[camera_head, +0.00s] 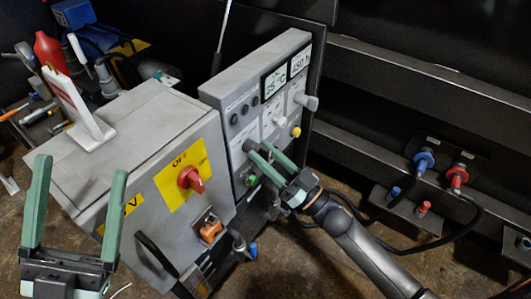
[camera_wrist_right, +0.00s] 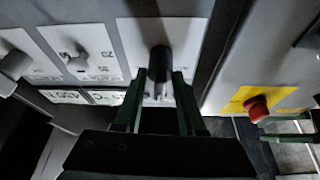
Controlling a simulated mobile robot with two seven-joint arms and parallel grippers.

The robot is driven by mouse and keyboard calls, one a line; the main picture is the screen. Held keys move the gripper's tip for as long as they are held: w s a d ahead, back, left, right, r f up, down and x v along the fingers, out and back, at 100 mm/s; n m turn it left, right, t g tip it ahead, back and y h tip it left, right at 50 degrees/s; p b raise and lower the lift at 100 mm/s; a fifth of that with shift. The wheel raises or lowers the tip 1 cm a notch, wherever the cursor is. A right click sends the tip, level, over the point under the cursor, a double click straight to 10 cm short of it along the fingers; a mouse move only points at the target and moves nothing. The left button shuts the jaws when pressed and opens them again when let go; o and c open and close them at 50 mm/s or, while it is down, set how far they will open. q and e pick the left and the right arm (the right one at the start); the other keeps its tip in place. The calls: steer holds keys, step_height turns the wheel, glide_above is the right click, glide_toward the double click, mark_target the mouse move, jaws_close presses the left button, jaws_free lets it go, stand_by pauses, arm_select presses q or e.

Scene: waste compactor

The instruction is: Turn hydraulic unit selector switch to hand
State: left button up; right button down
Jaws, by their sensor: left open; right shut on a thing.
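The grey control panel (camera_head: 216,92) stands upright with two displays, several knobs and buttons. In the right wrist view, a dark selector switch (camera_wrist_right: 160,62) sticks out from a white label plate (camera_wrist_right: 190,32). My right gripper (camera_head: 262,156) is at the lower part of the panel, its green fingers shut on this switch. In the right wrist view, the fingers (camera_wrist_right: 160,82) sit on both sides of the knob. The label wording around the switch cannot be read. My left gripper (camera_head: 80,168) is open and empty, in front of the grey cabinet.
The grey cabinet (camera_head: 130,130) left of the panel carries a red rotary switch (camera_head: 190,179) on a yellow plate. A white sign stand (camera_head: 88,118) is on its top. Blue and red hose couplings (camera_head: 424,160) are at the right.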

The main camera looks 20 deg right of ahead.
steer(key=n+g+y, duration=0.1)
steer(key=n, duration=0.3)
steer(key=n+g+y+p, duration=0.1)
steer(key=n+g+y, duration=0.1)
steer(key=n, duration=0.2)
steer(key=shift+d+r, duration=0.1)
arm_select(q)
steer(key=shift+a+r+p, duration=0.1)
steer(key=shift+r+p, duration=0.3)
steer(key=shift+r, duration=0.55)
arm_select(e)
steer(key=shift+n+g+y, duration=0.35)
steer(key=shift+n+g, duration=0.4)
steer(key=shift+n, duration=0.85)
steer(key=shift+n+g+y, duration=0.35)
steer(key=shift+n+g, duration=0.4)
steer(key=shift+n, duration=0.85)
steer(key=c, duration=0.9)
jaws_free()
steer(key=shift+o, duration=0.2)
arm_select(q)
steer(key=shift+a+r+m+p, duration=0.1)
steer(key=shift+r+m+p, duration=0.2)
steer(key=shift+r+p, duration=0.35)
arm_select(e)
steer(key=v, duration=1.2)
steer(key=shift+d, duration=0.2)
